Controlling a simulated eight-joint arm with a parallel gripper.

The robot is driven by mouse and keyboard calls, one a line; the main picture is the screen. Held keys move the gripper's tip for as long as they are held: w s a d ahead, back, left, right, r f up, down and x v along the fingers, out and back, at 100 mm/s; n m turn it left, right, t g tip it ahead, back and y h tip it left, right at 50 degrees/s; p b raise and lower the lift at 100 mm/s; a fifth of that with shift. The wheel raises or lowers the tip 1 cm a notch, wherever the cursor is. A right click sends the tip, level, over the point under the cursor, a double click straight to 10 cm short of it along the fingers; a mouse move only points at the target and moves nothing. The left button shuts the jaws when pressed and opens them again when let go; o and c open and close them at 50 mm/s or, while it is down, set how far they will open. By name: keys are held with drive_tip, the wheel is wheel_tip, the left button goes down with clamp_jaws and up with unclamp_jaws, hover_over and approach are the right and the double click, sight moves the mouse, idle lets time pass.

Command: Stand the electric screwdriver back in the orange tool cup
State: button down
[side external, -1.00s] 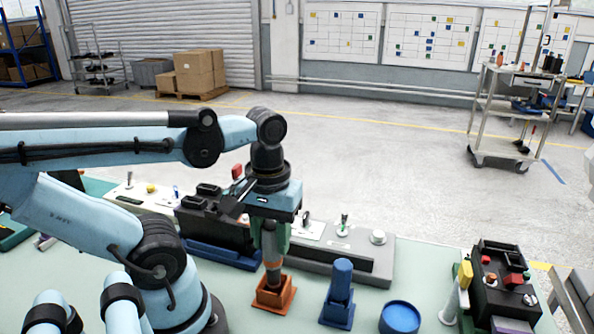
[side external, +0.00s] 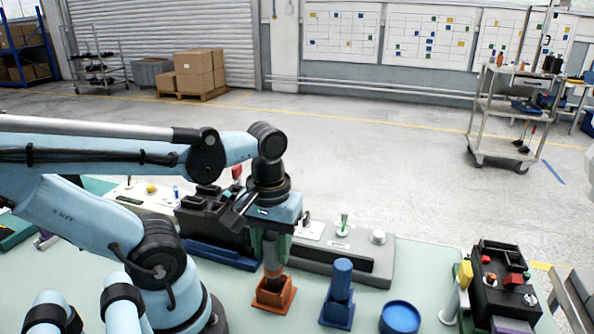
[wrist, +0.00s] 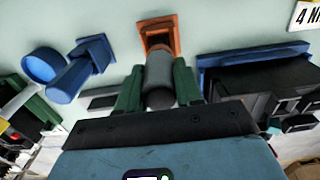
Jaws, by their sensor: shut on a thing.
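The electric screwdriver (wrist: 160,78), with a grey body and an orange-brown lower part, is upright between the green fingers of my gripper (wrist: 158,88). My gripper (side external: 271,250) is shut on it, directly above the orange tool cup (side external: 274,296). In the side view the lower end of the screwdriver (side external: 271,270) reaches down to the cup's mouth and appears to be inside it. In the wrist view the orange cup (wrist: 157,24) shows just beyond the screwdriver. How deep the tip sits is hidden by the cup wall.
A blue holder with a blue cylinder (side external: 341,284) stands right of the cup, and a round blue dish (side external: 400,317) beyond it. A grey panel box (side external: 350,255) and a black device on a blue base (side external: 215,250) lie behind. A black button box (side external: 503,285) is far right.

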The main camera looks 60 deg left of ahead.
drive_tip(key=shift+f, duration=0.8)
drive_tip(key=c, duration=0.7)
unclamp_jaws()
drive_tip(key=shift+o, duration=0.2)
drive_tip(key=shift+r, duration=0.15)
wheel_tip(320, 180, up, 12)
drive_tip(key=shift+f, duration=0.1)
drive_tip(key=w+d+f+m+t, duration=0.1)
drive_tip(key=w+f+m+t, duration=0.6)
drive_tip(key=w+m, duration=0.2)
drive_tip(key=shift+w+d, duration=0.4)
drive_tip(key=shift+w, duration=0.5)
